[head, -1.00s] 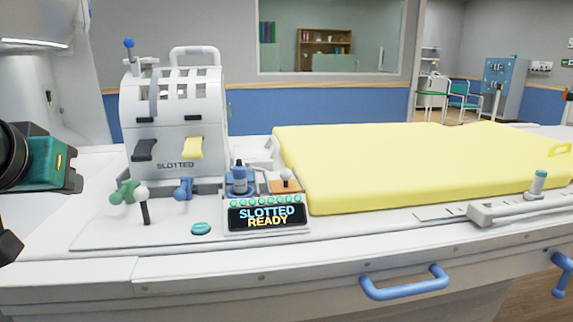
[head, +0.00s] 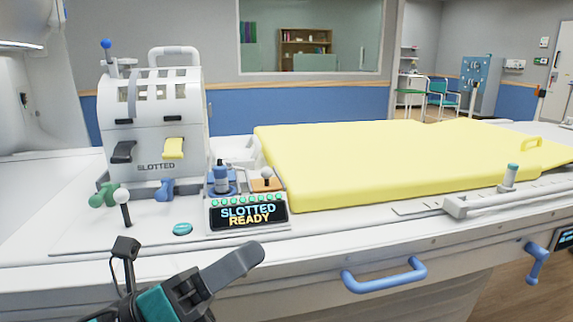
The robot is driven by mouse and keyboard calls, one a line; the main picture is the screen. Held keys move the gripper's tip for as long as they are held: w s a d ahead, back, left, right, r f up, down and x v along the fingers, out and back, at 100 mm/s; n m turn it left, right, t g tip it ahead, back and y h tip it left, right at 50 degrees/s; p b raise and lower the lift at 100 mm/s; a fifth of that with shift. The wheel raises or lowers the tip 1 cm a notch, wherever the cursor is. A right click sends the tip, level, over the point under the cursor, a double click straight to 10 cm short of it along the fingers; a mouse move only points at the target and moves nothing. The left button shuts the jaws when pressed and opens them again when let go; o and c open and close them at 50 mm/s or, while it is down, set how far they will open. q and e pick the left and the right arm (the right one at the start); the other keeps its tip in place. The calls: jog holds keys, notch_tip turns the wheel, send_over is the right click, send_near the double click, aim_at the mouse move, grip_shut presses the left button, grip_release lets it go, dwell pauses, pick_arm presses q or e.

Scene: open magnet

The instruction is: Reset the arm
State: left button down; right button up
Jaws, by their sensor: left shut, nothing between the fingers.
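My left gripper (head: 243,257) shows at the bottom of the head view, left of centre. It is dark grey with a teal part on its wrist. Its fingers are shut and empty, pointing up and to the right. In the picture it lies in front of the console's front edge, below the display (head: 248,215) reading "SLOTTED READY". It appears apart from the console. My right gripper is not in view.
A white slotted device (head: 152,105) with black and yellow levers stands on the white console (head: 60,225). A ball-topped stick (head: 125,210) rises near the console's front. A yellow padded bed (head: 400,160) lies to the right. A blue handle (head: 384,277) juts from the front side.

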pick_arm(q)
jog(key=w+a+f+n+t+y, duration=0.3)
jog(key=f+n+y, duration=0.35)
jog(key=n, duration=0.55)
jog(key=w+a+f+n+t+y, duration=0.1)
jog(key=a+f+n+t+y, duration=0.55)
jog(key=n, duration=0.65)
jog(key=s+f+n+g+y, duration=0.2)
jog(key=s+f+n+g, duration=0.3)
jog(key=f, duration=0.5)
jog(key=s+f+n+g+y, duration=0.25)
jog(key=s+f+n, duration=0.25)
jog(key=f+n, duration=0.45)
notch_tip(320, 180, up, 7)
jog(key=s+a+p, duration=0.2)
jog(key=a+p, duration=0.1)
jog(key=p, duration=1)
jog(key=shift+m+g+y+p, duration=0.3)
jog(key=shift+m+g+y, duration=0.05)
jog(key=shift+g+y, duration=0.1)
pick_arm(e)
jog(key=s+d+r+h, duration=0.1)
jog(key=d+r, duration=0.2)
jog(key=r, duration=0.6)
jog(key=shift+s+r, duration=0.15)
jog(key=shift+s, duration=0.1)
